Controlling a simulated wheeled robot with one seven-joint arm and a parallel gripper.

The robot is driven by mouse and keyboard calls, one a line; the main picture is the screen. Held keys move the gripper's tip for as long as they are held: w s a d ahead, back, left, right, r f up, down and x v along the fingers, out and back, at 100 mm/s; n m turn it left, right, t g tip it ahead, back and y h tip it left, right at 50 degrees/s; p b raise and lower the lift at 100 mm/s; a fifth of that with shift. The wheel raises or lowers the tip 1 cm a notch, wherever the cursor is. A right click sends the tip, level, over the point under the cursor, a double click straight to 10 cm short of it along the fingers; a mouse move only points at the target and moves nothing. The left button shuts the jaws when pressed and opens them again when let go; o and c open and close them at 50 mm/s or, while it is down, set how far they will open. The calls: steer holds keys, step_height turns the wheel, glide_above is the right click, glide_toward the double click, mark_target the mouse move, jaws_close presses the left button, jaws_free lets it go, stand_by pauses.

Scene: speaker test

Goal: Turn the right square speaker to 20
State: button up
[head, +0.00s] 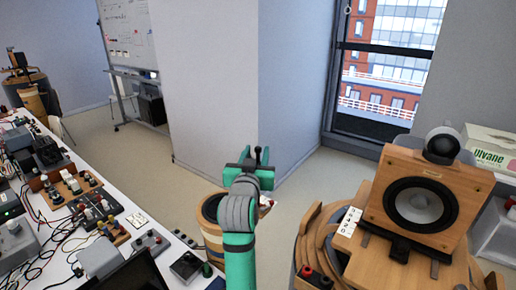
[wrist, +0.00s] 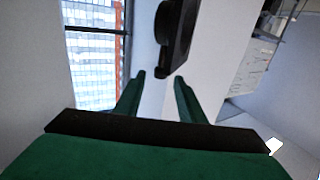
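The speaker is not recognisable in the wrist view.
A white table (head: 62,225) crowded with electronics and cables runs along the left. A wooden drum-like stand (head: 212,240) is partly hidden by my arm. A pale wall column (head: 215,95) stands behind my gripper. A blurred dark object (wrist: 177,28) lies beyond the fingers.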

mark_target(259, 149)
steer(key=shift+w+d, duration=0.15)
steer(key=shift+w, duration=0.75)
steer(key=shift+w+d, duration=0.15)
steer(key=shift+w, duration=0.75)
steer(key=shift+c, duration=0.6)
jaws_close()
steer(key=shift+n+y, duration=0.3)
steer(key=shift+y, duration=0.2)
steer(key=shift+d+n+y, duration=0.1)
steer(key=shift+n+y, duration=0.4)
steer(key=shift+y, duration=0.3)
steer(key=shift+n+y, duration=1.1)
steer(key=shift+y, duration=0.6)
